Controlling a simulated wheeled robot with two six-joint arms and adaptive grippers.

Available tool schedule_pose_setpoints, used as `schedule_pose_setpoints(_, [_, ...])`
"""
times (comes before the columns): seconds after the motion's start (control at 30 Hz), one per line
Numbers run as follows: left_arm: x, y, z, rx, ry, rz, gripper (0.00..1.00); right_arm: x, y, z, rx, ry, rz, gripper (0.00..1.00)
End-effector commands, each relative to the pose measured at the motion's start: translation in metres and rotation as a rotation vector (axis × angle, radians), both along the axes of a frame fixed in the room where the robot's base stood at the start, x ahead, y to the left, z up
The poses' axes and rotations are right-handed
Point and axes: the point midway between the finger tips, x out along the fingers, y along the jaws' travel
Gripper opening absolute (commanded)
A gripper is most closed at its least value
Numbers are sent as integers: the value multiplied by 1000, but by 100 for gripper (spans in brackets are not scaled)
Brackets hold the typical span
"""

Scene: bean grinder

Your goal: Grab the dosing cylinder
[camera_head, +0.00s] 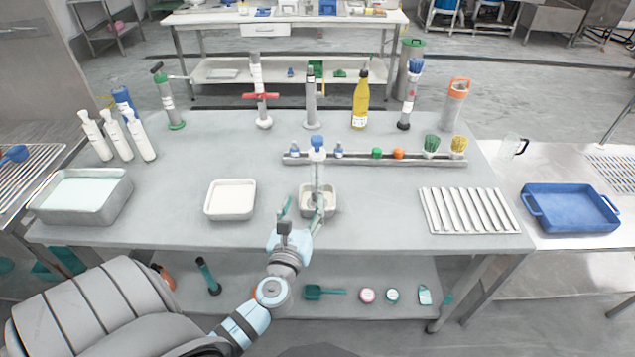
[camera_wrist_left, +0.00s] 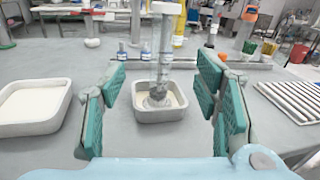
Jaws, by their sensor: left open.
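A clear, upright cylinder (camera_head: 319,178), which looks like the dosing cylinder, stands in a small pale tray (camera_head: 304,207) of whitish material near the table's front edge. In the left wrist view the cylinder (camera_wrist_left: 161,62) is between my finger pads, and its lower end is inside the tray (camera_wrist_left: 140,114). My left gripper (camera_head: 302,208) is open. Its teal pads flank the cylinder with a visible gap on each side in the wrist view (camera_wrist_left: 160,100). Whether the cylinder lies fully between the pads in depth I cannot tell. My right gripper is not in view.
A rail (camera_head: 365,159) with small coloured-cap items runs just behind the cylinder. A wider white tray (camera_head: 230,216) is to the left, a ribbed rack (camera_head: 468,228) to the right. A yellow bottle (camera_head: 361,100) and several tall tools stand at the back.

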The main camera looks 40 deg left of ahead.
Motion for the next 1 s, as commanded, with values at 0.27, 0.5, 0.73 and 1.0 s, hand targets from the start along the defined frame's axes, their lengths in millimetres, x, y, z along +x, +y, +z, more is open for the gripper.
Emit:
schedule_pose_setpoints(0.27, [61, 23, 2, 94, 26, -29, 57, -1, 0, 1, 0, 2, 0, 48])
schedule_pose_setpoints(0.5, [94, 40, 1, 89, 26, -28, 57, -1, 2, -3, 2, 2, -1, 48])
schedule_pose_setpoints(0.73, [130, 60, -1, 86, 26, -27, 57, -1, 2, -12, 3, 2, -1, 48])
schedule_pose_setpoints(1.0, [132, 61, 0, 86, 27, -27, 49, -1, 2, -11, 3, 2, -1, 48])
